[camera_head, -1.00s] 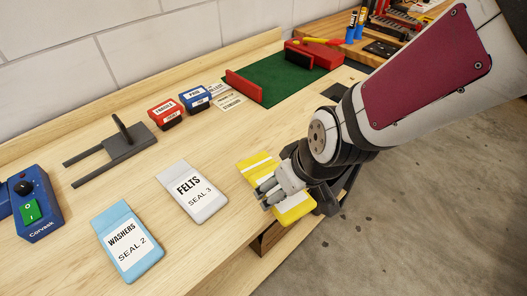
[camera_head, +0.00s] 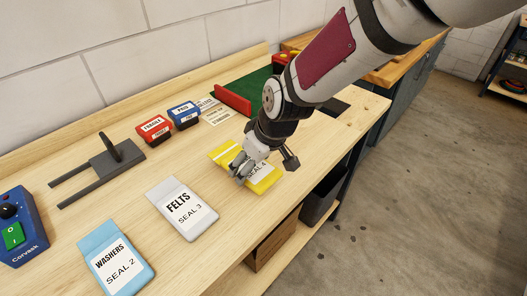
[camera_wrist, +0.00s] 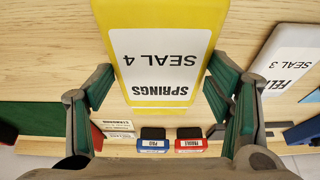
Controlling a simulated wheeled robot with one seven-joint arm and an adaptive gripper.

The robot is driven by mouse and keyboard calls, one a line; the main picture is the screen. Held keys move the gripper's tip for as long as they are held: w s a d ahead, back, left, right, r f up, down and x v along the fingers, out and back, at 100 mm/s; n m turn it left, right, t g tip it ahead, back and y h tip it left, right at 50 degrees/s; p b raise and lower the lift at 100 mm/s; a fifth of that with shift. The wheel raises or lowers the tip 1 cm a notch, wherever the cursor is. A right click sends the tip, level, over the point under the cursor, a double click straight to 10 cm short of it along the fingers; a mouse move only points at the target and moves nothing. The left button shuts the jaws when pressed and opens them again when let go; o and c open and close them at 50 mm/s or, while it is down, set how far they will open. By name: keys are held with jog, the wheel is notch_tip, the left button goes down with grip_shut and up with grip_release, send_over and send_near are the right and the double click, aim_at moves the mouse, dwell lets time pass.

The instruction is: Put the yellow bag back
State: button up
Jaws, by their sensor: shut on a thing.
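The yellow bag (camera_head: 264,181) has a white label and is above or on the bench near its front edge; I cannot tell if it touches the wood. In the wrist view the yellow bag (camera_wrist: 165,100) reads SPRINGS SEAL 4, upside down, between my two green-padded fingers. My gripper (camera_head: 243,171) is shut on the yellow bag and covers part of it in the head view. The white FELTS SEAL 3 bag (camera_head: 181,208) and the blue WASHERS SEAL 2 bag (camera_head: 116,262) lie in line to its left.
A red FRAGILE block (camera_head: 153,131) and a blue block (camera_head: 184,115) stand behind, beside paper labels (camera_head: 215,112). A dark forked fixture (camera_head: 112,163) and a blue switch box (camera_head: 20,228) are left. A green mat with a red bar (camera_head: 233,101) lies at the back right.

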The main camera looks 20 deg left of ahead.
jog(key=shift+w+a, duration=0.2)
jog(key=shift+w, duration=0.25)
jog(key=shift+w+f, duration=0.15)
jog(key=shift+f, duration=1.65)
jog(key=shift+f, duration=0.1)
jog(key=shift+f, duration=0.1)
jog(key=o, duration=1.3)
